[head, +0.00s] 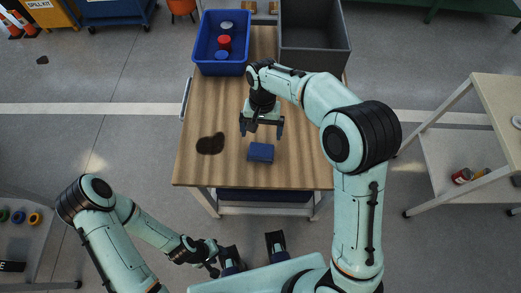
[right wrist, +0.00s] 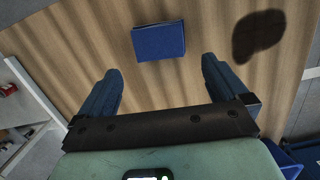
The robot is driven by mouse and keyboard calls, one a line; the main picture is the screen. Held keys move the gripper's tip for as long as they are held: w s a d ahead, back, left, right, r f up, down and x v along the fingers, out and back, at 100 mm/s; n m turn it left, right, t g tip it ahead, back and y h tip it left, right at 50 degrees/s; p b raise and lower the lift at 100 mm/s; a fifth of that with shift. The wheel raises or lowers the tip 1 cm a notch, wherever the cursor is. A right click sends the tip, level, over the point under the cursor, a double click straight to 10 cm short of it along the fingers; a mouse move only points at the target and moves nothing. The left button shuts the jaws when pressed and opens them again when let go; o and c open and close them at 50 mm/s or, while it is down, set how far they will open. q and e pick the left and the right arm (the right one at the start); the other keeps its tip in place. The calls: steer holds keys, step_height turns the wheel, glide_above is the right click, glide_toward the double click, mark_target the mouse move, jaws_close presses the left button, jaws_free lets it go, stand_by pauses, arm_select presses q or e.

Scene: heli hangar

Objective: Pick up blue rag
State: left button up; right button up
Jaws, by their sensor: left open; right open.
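The blue rag (head: 260,152) is a folded, flat rectangle on the wooden table (head: 206,170), near its front edge. It also shows in the right wrist view (right wrist: 159,41), beyond the fingertips and between their lines. My right gripper (head: 262,133) is open and empty, just behind the rag in the head view and above the table. Its two fingers show in the right wrist view (right wrist: 160,85), apart from the rag. My left gripper (head: 213,262) is in front of the table, low near my base, open and away from the rag.
A dark stain (head: 210,144) lies left of the rag. A blue bin (head: 201,55) with cans and a grey bin (head: 340,58) stand at the table's back. A shelf cart (head: 490,105) stands at the right.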

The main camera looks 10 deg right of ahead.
mark_target(261, 149)
step_height(261, 149, down, 3)
steer(key=shift+s+a+f, duration=0.1)
steer(key=f, duration=0.2)
steer(key=s+f, duration=0.1)
steer(key=f, duration=0.2)
steer(key=shift+s+a+b, duration=0.15)
steer(key=shift+s+b, duration=0.05)
steer(key=shift+b, duration=0.15)
steer(key=shift+r, duration=0.1)
steer(key=c, duration=0.7)
